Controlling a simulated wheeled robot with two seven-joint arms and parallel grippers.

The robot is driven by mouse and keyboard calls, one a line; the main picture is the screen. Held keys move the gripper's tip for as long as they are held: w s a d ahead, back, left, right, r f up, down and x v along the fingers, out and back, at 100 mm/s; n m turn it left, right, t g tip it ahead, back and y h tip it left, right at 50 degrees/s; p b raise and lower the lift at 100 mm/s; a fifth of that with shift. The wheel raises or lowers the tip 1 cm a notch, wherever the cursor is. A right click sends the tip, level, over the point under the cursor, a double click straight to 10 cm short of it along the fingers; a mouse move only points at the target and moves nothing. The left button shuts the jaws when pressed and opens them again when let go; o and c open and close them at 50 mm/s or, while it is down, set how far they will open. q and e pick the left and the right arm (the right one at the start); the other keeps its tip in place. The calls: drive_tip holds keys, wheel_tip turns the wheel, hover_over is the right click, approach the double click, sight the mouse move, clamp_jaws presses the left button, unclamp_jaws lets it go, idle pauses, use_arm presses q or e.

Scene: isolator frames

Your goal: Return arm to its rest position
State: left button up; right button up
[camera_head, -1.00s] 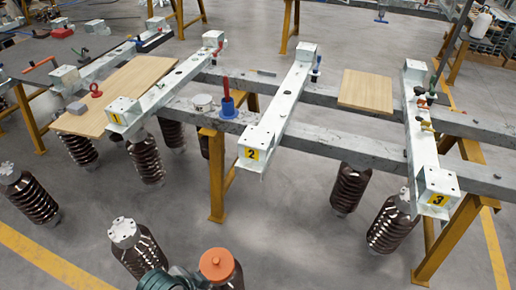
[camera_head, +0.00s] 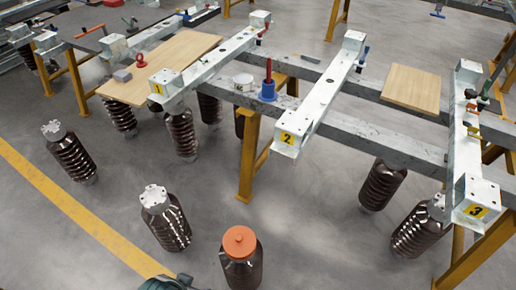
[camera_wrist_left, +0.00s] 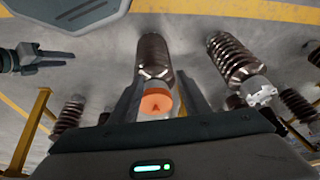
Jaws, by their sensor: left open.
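My left gripper (camera_wrist_left: 158,100) is open in the left wrist view, with its two dark fingers apart. The orange-capped insulator (camera_wrist_left: 155,103) shows beyond and between the fingers; I cannot tell how far off it is. In the head view this insulator (camera_head: 240,262) stands upright on the floor at the bottom middle, with no gripper on it. A dark teal piece of my arm (camera_head: 165,284) shows at the bottom edge. A dark two-pronged gripper (camera_wrist_left: 60,58), seemingly my right one, is at the left of the wrist view; its jaw opening is unclear.
Brown ribbed insulators (camera_head: 165,222) stand on the floor at left. White beams marked 1, 2 (camera_head: 318,95) and 3 lie across grey rails (camera_head: 350,125) on yellow trestles (camera_head: 249,155). Wooden boards (camera_head: 411,88) rest on top. Bare floor (camera_head: 310,230) lies right of the orange cap.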

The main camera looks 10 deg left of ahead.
use_arm(q)
drive_tip(key=d+f+t, duration=0.2)
drive_tip(key=f, duration=1.3)
drive_tip(key=w+d+f+t+h, duration=0.1)
drive_tip(key=d+f, duration=0.2)
drive_tip(key=f, duration=1.2)
drive_tip(key=shift+d+m+t+h, duration=0.3)
drive_tip(key=shift+t, duration=0.1)
use_arm(e)
drive_tip(key=shift+s, duration=0.15)
